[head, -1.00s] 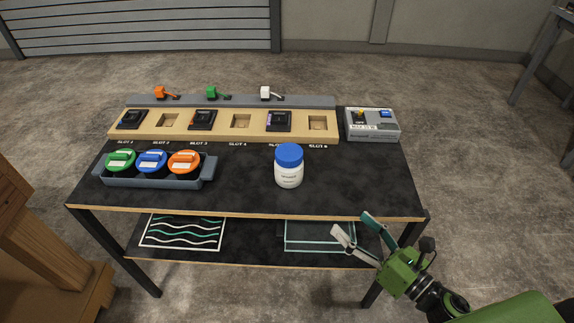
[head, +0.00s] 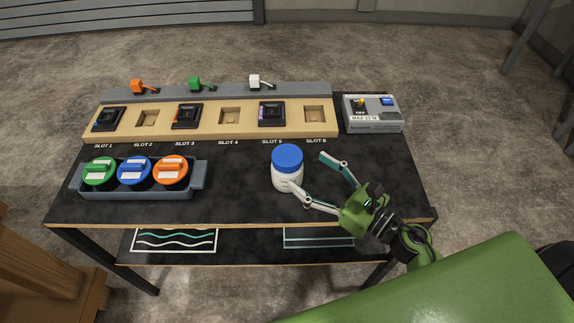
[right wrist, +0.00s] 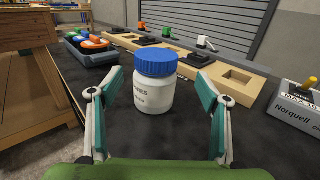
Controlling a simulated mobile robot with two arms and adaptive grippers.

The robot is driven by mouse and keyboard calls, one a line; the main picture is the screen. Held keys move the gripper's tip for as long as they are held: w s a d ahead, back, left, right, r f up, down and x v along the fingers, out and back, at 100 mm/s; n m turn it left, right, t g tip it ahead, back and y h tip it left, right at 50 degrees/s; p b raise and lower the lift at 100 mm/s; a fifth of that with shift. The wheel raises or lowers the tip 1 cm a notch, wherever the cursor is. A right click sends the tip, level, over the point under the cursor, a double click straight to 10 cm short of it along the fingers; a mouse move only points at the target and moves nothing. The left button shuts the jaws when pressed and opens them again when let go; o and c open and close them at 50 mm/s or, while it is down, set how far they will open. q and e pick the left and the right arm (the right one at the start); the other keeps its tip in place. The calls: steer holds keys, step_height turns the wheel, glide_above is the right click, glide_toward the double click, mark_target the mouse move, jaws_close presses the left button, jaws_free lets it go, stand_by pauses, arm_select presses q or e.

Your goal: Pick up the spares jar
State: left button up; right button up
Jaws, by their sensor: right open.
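The spares jar (head: 287,168) is a white jar with a blue lid, upright on the black tabletop, right of its middle. My right gripper (head: 304,171) is open just to the right of the jar. In the head view one finger overlaps the jar's lower front and the other is behind and to the right. In the right wrist view the jar (right wrist: 155,82) stands ahead, between the lines of the two open fingers (right wrist: 160,88), and no grip on it shows. My left gripper is not in view.
A wooden slot board (head: 255,119) with black modules and three small levers runs along the back. A grey box (head: 373,115) sits at the back right. The tabletop around the jar is clear.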

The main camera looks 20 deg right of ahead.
mark_target(300, 165)
steer(key=shift+w+a, duration=0.3)
steer(key=shift+w, duration=0.35)
steer(key=shift+w+a, duration=0.1)
steer(key=shift+w, duration=0.15)
steer(key=shift+w+a+r+p, duration=0.1)
steer(key=shift+w+a+p, duration=0.25)
steer(key=shift+a+p, duration=0.15)
steer(key=p+x, duration=0.1)
steer(key=x, duration=0.2)
steer(key=shift+w+a, duration=0.15)
steer(key=shift+a, duration=0.15)
steer(key=shift+w+a+f, duration=0.15)
steer(key=shift+w+f, duration=0.1)
steer(key=shift+c, duration=0.5)
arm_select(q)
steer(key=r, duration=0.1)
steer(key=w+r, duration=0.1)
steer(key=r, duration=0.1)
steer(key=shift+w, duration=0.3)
arm_select(e)
steer(key=c, duration=1.3)
